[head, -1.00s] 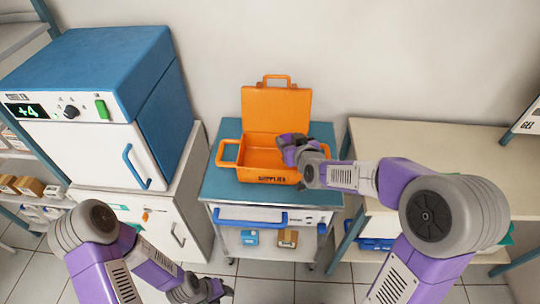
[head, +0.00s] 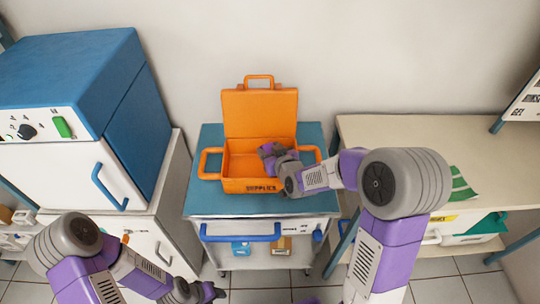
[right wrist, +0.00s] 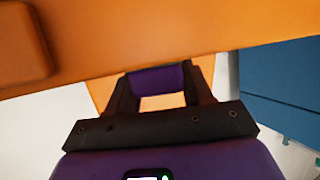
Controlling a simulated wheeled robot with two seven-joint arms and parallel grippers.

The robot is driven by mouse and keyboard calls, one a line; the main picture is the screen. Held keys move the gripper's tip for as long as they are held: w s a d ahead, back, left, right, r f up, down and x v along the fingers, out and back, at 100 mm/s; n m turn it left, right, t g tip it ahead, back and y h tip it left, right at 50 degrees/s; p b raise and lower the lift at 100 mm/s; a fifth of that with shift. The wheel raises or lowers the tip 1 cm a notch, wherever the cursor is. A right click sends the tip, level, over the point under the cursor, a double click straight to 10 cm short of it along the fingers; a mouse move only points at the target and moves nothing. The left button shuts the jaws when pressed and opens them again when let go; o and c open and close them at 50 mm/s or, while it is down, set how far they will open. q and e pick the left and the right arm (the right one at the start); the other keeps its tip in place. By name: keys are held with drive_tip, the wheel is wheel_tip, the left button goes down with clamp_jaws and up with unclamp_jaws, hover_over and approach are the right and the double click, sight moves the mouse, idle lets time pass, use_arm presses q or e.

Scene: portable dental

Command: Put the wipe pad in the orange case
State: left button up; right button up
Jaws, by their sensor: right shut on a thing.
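The orange case (head: 233,185) stands open on the blue-topped cart, its lid up against the wall side. My right gripper (head: 268,152) is over the open case, toward its right half, and partly hides the inside. In the right wrist view, my right gripper (right wrist: 158,88) is shut on a small purple item between its dark fingers, taken to be the wipe pad (right wrist: 155,79). An orange wall of the case fills the top of that view. My left gripper (head: 212,292) is low at the bottom of the head view, away from the cart; its jaws are unclear.
The cart (head: 205,207) has a blue handle and small boxes on its lower shelf. A blue and white cabinet unit (head: 70,90) stands left. A beige table (head: 410,135) stands right, with a green striped cloth (head: 462,187). The case's side handles stick out.

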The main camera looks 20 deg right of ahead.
drive_tip(key=shift+w+f, duration=0.1)
drive_tip(key=shift+f, duration=0.45)
drive_tip(key=shift+f+b, duration=0.6)
drive_tip(key=shift+b, duration=0.15)
drive_tip(key=o, duration=1)
drive_tip(key=shift+r, duration=0.2)
